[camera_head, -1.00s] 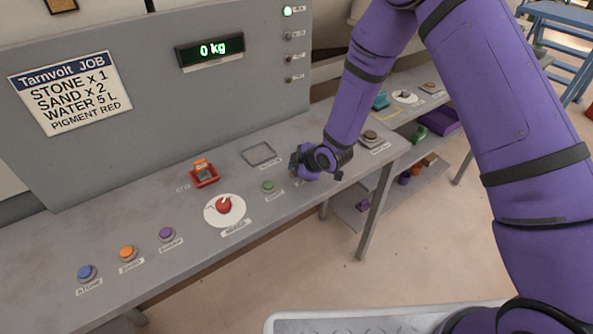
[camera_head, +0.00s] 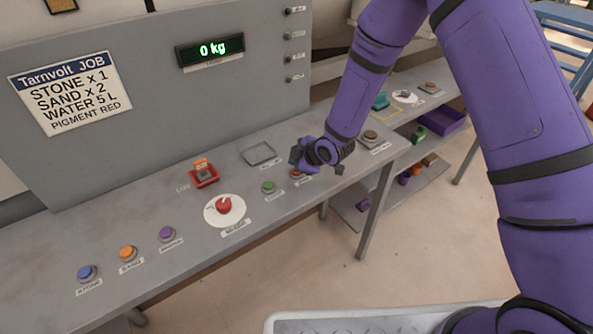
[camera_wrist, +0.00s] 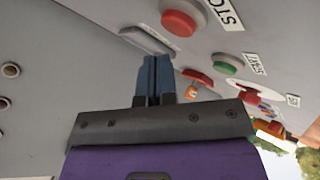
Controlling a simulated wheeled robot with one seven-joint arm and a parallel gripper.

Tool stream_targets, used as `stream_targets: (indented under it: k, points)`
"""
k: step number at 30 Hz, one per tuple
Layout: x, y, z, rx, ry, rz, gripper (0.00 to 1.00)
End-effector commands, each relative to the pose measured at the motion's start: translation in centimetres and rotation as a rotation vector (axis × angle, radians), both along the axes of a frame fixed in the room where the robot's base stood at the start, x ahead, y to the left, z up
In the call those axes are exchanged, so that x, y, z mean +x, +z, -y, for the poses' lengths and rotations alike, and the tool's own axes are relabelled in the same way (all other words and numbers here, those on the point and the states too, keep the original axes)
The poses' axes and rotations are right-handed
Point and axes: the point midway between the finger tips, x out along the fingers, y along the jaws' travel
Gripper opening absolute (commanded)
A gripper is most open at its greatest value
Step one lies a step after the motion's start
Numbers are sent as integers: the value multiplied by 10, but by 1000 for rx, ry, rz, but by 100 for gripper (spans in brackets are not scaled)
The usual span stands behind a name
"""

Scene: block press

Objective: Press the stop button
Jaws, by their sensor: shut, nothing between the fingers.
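In the wrist view the round red button (camera_wrist: 182,18) shows beside a white STOP label (camera_wrist: 225,12). My gripper (camera_head: 294,156) is shut and empty, just above and behind the button. In the wrist view its blue fingers (camera_wrist: 155,62) are together, and their tips are apart from the button.
A green start button (camera_head: 268,187), a red dial (camera_head: 224,205) and purple, orange and blue buttons line the console. A display (camera_head: 210,50) reads 0 kg. A lamp column (camera_head: 288,11) stands right of it, its top lamp dark.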

Motion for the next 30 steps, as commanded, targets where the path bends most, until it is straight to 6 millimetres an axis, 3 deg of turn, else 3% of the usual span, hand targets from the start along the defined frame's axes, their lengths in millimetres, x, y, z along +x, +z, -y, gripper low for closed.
stream_targets:
  k: [15, 30]
  points:
    - [0, 42, 0, 1, 0, 1, 0]
    - [0, 45, 0, 0, 0, 0, 0]
